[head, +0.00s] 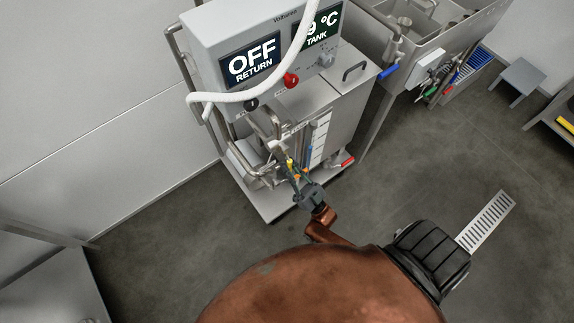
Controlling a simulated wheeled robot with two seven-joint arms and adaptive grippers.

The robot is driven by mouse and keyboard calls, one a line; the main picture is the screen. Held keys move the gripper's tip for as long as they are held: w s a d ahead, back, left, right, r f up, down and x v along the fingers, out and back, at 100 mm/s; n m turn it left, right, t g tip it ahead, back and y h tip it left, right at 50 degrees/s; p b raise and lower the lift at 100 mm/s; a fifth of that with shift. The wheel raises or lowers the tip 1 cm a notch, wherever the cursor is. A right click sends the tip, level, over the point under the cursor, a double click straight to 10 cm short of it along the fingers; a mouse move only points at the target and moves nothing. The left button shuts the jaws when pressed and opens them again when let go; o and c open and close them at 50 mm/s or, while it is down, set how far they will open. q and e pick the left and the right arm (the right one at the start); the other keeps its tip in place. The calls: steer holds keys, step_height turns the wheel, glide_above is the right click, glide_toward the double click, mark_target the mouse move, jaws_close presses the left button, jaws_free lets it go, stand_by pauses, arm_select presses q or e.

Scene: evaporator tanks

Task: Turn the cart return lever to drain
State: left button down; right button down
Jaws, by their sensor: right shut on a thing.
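The cart (345,100) is a steel unit with a grey display box on top. Its left screen (251,64) reads OFF RETURN. My right gripper (293,168) is at the pipework on the cart's front and is shut on a small yellow lever (290,162), which looks like the cart return lever. The fingers and pipes hide most of the lever, so its exact angle cannot be told. My left gripper is not in view.
A white hose (240,98) loops across the cart front. Pipes crowd around my right gripper. A red-handled valve (348,161) sits low on the cart's right. A steel sink unit (425,40) stands behind. The floor right, with a drain grate (486,222), is mostly clear.

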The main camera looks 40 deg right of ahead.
steer(key=shift+a, duration=0.1)
steer(key=c, duration=1.9)
jaws_free()
steer(key=shift+c, duration=0.2)
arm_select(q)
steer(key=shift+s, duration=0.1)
arm_select(e)
steer(key=shift+f, duration=0.1)
steer(key=v, duration=1.2)
